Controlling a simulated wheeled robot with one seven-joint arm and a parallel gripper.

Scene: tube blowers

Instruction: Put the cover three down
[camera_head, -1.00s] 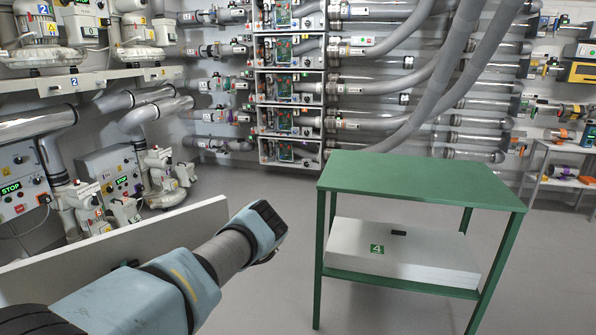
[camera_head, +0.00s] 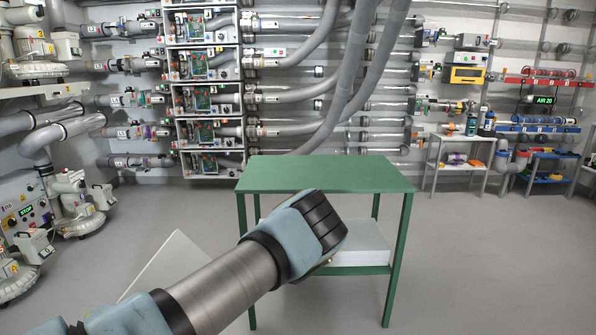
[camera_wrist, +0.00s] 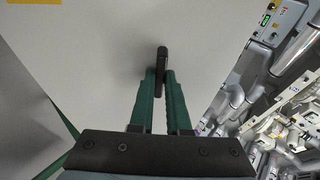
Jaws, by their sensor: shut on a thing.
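In the wrist view, my gripper (camera_wrist: 161,80) is shut on the black handle (camera_wrist: 161,58) of a large flat white cover (camera_wrist: 100,50). A piece of a yellow label shows at the cover's top left edge, but no number can be read. In the head view, part of the white cover (camera_head: 165,268) shows behind and left of my arm, tilted. My gripper's fingers are hidden there behind the wrist, which overlaps the front of a green table (camera_head: 325,175).
The table's top is bare. A white slab (camera_head: 365,250) lies on its lower shelf, partly hidden by my arm. Grey floor (camera_head: 480,260) is free to the right. Pipes and open electronics cabinets (camera_head: 205,65) line the back wall; a small bench (camera_head: 460,150) stands behind right.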

